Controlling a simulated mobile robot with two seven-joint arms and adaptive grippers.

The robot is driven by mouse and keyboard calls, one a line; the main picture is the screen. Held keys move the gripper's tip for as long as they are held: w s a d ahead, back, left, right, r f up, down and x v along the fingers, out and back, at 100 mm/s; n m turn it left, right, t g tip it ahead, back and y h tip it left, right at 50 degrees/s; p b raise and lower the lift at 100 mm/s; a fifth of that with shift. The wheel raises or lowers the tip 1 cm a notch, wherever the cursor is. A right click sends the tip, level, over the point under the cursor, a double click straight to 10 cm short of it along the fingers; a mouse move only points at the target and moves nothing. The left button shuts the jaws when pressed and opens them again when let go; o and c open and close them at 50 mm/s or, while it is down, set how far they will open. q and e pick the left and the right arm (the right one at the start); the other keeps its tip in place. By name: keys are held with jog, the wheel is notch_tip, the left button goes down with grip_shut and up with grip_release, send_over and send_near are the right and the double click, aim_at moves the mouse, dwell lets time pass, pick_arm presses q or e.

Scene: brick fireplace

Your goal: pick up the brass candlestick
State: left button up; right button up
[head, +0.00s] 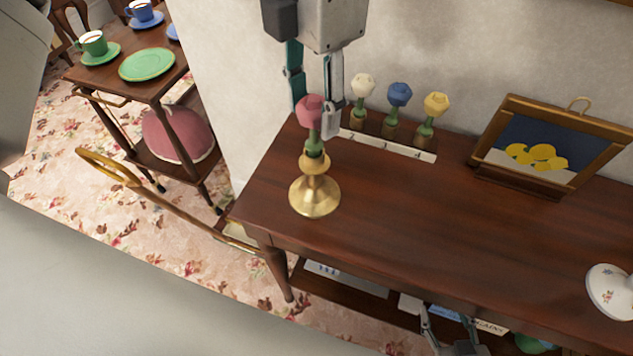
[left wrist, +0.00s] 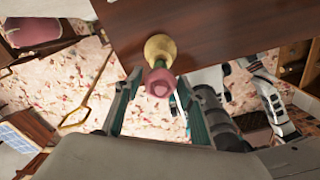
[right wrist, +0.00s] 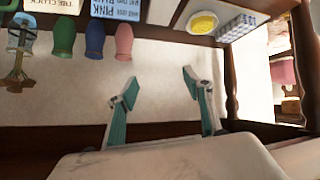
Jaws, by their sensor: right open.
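The brass candlestick (head: 314,197) stands upright near the left end of the dark wooden table. A green stem with a pink flower-shaped top (head: 311,110) rises from it. My left gripper (head: 314,121) comes from above, with one finger on each side of the pink top in the head view. In the left wrist view, the pink top (left wrist: 160,84) and the candlestick (left wrist: 159,47) appear between the spread fingers, with gaps on both sides. My right gripper (right wrist: 160,81) is open and empty, low by the table's under-shelf; it also shows at the bottom of the head view (head: 450,336).
Behind the candlestick is a rack (head: 400,145) with white, blue and yellow flower-topped pieces. A framed lemon picture (head: 538,150) and a white dish (head: 608,290) stand to the right. The table's middle is clear.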

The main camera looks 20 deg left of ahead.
aim_at(314, 146)
pick_arm(q)
notch_tip(314, 146, down, 8)
jog(key=shift+f+b, duration=0.25)
jog(key=shift+b, duration=0.35)
jog(key=shift+r, duration=0.1)
jog(key=shift+c, duration=0.5)
grip_shut()
